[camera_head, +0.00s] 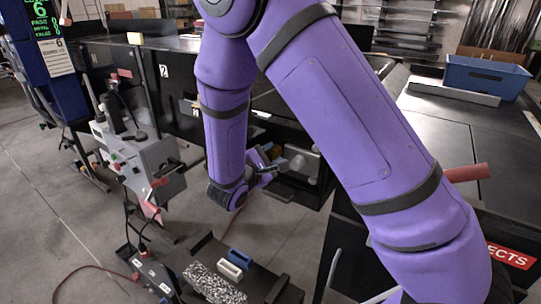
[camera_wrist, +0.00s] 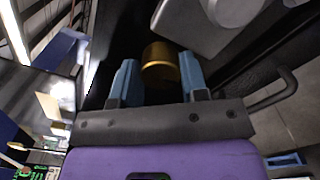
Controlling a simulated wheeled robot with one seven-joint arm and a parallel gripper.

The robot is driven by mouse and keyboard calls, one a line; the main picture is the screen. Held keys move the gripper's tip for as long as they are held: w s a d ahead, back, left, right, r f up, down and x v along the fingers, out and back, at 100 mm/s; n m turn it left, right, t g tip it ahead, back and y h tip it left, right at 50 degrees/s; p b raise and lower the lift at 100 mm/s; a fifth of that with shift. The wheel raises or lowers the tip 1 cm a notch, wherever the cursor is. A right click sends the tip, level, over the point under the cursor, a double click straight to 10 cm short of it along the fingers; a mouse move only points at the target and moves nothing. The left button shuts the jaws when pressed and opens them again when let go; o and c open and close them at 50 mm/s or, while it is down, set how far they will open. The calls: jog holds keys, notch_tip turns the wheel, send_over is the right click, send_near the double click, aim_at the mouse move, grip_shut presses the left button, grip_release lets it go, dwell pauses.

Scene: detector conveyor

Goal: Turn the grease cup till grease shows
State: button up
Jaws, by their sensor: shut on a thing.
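The grease cup (camera_wrist: 160,66) is a brass-coloured cylinder in the wrist view, between the two blue fingers of my gripper (camera_wrist: 160,76). My gripper is shut on it. In the head view my gripper (camera_head: 270,165) is low beside the dark conveyor frame, next to a grey housing (camera_head: 304,163). My purple arm crosses the middle of that view, and I cannot make out the cup there. No grease can be made out in either view.
A grey machine (camera_head: 150,165) with a red handle stands at the left. A dark bench (camera_head: 215,250) with small blue and white blocks is in front. A blue bin (camera_head: 485,75) sits at the upper right. In the wrist view a dark curved handle (camera_wrist: 275,92) is right of my gripper.

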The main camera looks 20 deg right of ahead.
jog(key=shift+m, duration=0.8)
jog(key=o, duration=0.9)
jog(key=v, duration=1)
jog(key=shift+s+a, duration=0.25)
jog(key=shift+a, duration=0.05)
